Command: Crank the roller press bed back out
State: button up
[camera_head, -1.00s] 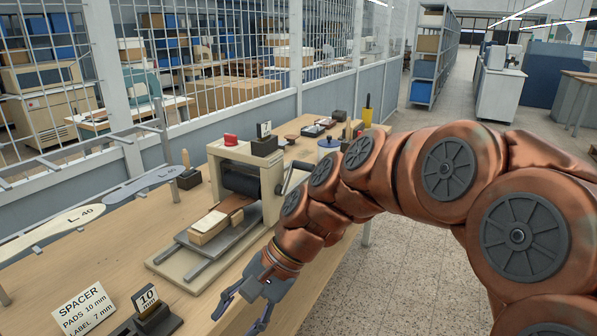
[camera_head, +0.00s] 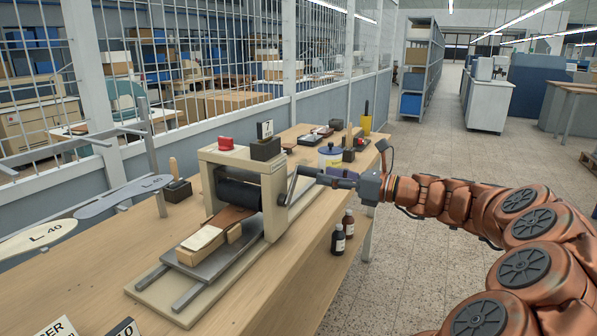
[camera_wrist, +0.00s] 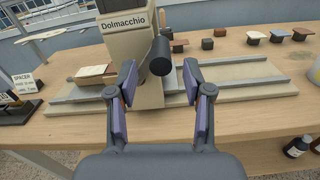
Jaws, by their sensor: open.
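The roller press (camera_head: 278,190) stands on the workbench, a cream frame with a dark roller (camera_head: 239,194). Its grey bed (camera_head: 192,268) sticks out on the near side, carrying a pale block (camera_head: 201,240) and a brown piece (camera_head: 230,217) that reaches to the roller. The crank (camera_head: 289,188) is on the press's right side; its dark knob (camera_wrist: 160,57) points at the wrist camera. My gripper (camera_head: 322,176) is at the crank side. In the wrist view, my gripper (camera_wrist: 159,75) is open, one finger on each side of the knob, with gaps visible.
Two dark bottles (camera_head: 343,235) sit on a ledge below the bench's right edge. A white pot (camera_head: 330,156) and yellow cup (camera_head: 366,124) stand behind the gripper. A spacer sign (camera_wrist: 25,84) is left in the wrist view.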

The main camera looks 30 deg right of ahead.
aim_at(299, 171)
jog(key=shift+x, duration=3.7)
grip_shut()
jog(key=shift+f, duration=0.1)
